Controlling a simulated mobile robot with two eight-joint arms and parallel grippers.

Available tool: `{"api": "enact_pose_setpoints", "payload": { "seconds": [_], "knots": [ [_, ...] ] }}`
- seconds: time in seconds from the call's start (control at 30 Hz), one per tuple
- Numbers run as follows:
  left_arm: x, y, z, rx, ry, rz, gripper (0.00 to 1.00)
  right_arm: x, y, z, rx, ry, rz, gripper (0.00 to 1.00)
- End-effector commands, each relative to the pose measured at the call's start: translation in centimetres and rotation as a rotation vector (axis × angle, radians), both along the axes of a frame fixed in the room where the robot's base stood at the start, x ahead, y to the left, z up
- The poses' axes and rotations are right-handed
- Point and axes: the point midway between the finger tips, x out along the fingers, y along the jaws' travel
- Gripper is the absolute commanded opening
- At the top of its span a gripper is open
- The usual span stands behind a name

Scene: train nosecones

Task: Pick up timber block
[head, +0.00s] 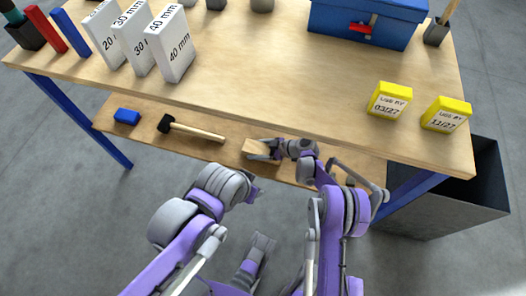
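The timber block (248,150) is a small light wooden block on the low wooden shelf under the bench, near the shelf's front edge. My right gripper (264,149) reaches it from the right. Its grey fingers are at the block and cover part of it. I cannot tell whether they press on the block or stand open around it. The block appears to rest on the shelf. My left arm is folded at the lower left, away from the block. Its gripper seems to be the grey end (262,244) low in the middle, and its finger opening is unclear.
On the shelf (218,127), a mallet (190,129) and a blue block (127,116) lie left of the timber block. The bench top (290,75) overhangs behind, carrying white size blocks (169,45), yellow boxes (390,99) and a blue toolbox (365,20). A dark bin (445,205) stands right.

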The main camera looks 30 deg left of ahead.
Motion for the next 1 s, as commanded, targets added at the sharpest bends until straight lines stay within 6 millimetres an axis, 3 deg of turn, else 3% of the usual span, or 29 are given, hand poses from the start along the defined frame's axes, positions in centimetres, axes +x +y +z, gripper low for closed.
{"api": "enact_pose_setpoints", "payload": {
  "seconds": [0.03,0.37,0.73,1.0],
  "knots": [
    [0.0,0.0,0.0,0.0,0.0,0.0,0.5,0.0,0.0,0.0,0.0,0.0,0.0,0.62],
    [0.0,0.0,0.0,0.0,0.0,0.0,0.5,0.0,0.0,0.0,0.0,0.0,0.0,0.05],
    [0.0,0.0,0.2,0.0,-0.001,0.0,0.5,0.0,0.0,0.7,0.001,0.0,0.0,0.05],
    [-0.1,0.0,1.1,0.0,-0.004,0.0,0.5,-0.1,0.0,4.1,0.001,0.0,0.001,0.05]
  ]
}}
